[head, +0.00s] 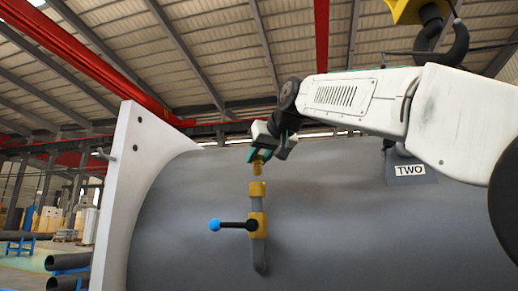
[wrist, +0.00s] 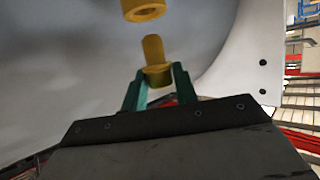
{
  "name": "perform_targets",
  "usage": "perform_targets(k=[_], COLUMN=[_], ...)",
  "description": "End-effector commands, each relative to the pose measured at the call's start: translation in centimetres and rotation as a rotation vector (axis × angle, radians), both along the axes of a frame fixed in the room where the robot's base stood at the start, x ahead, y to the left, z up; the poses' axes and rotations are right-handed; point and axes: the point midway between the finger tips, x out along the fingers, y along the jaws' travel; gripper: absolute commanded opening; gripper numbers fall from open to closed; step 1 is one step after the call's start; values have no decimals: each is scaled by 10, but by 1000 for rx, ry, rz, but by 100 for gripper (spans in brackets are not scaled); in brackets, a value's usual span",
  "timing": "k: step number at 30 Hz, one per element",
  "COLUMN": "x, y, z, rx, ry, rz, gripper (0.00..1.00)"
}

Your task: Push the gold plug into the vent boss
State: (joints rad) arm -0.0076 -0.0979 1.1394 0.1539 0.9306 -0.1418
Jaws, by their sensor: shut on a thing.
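The gold plug (head: 257,168) hangs below my gripper (head: 261,154) in the head view. My gripper is shut on it; the green fingers (wrist: 158,78) flank its wider end in the wrist view, where the plug (wrist: 154,49) points away from the fingers. The gold vent boss (head: 257,189) tops a grey elbow pipe on the big shell, just under the plug. A small gap separates the two. In the wrist view the boss (wrist: 143,10) shows a dark opening at the top edge, partly cut off by the frame.
A black valve lever with a blue knob (head: 215,225) sticks out left below the boss. The grey shell (head: 350,230) fills the right, with a white flange (head: 122,190) at its left end. A sign reading TWO (head: 410,171) stands on the shell.

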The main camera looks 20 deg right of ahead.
Motion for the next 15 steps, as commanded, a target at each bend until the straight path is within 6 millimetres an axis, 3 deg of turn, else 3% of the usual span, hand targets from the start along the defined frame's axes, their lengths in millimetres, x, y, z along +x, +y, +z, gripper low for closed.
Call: perform_targets(k=[15], x=[0], y=[0], z=[-8], rx=[0], ry=[0], rz=[0], gripper=[7])
